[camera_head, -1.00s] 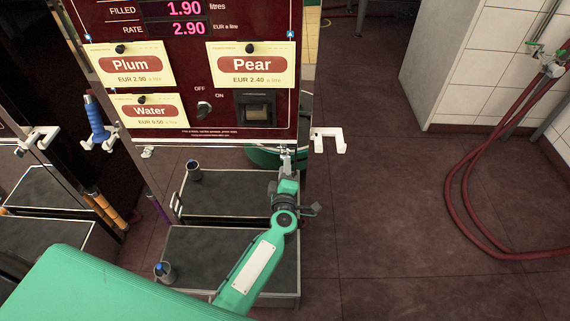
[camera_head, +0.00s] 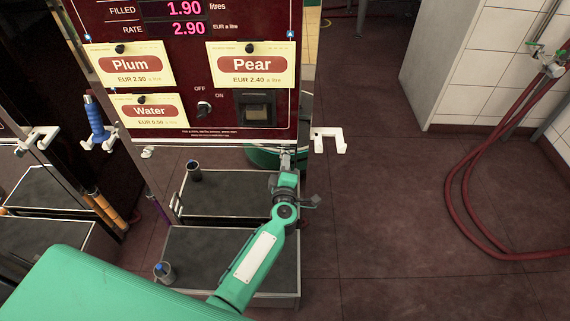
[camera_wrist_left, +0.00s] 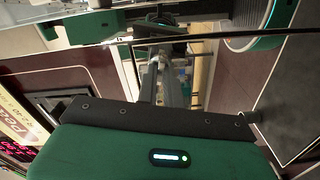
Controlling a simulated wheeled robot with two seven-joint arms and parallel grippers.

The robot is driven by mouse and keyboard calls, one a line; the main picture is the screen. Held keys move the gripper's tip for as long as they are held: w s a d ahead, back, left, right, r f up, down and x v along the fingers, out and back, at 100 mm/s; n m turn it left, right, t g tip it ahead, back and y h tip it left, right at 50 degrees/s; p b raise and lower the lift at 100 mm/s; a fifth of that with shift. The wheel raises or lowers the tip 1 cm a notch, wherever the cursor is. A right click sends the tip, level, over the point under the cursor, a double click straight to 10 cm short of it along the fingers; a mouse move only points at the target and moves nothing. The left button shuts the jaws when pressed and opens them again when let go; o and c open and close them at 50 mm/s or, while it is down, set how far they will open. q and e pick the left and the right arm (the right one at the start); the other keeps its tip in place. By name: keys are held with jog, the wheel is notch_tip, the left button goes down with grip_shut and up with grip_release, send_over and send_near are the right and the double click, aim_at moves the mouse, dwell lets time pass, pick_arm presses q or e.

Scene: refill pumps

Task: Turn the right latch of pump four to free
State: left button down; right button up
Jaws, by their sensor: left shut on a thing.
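The pump panel (camera_head: 200,115) shows pink digits and Plum, Pear and Water cards. A small pale latch (camera_head: 147,152) sits under its bottom left edge. My left gripper (camera_head: 287,157) is at the panel's bottom right edge, shut on the small right latch there. The gripper covers most of that latch, so its turn is hard to tell. In the left wrist view the narrow fingers (camera_wrist_left: 160,85) reach forward to a small pale part, seen end-on. My right gripper is not in view.
A white bracket (camera_head: 329,140) sticks out right of the panel. A blue nozzle (camera_head: 96,122) hangs at its left. Dark trays (camera_head: 228,255) with small cups are below. Red hoses (camera_head: 470,190) hang at the far right. The floor (camera_head: 390,180) between is clear.

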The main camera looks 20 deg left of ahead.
pick_arm(q)
jog(key=n, duration=0.3)
jog(key=c, duration=1.5)
grip_release()
jog(key=shift+c, duration=0.2)
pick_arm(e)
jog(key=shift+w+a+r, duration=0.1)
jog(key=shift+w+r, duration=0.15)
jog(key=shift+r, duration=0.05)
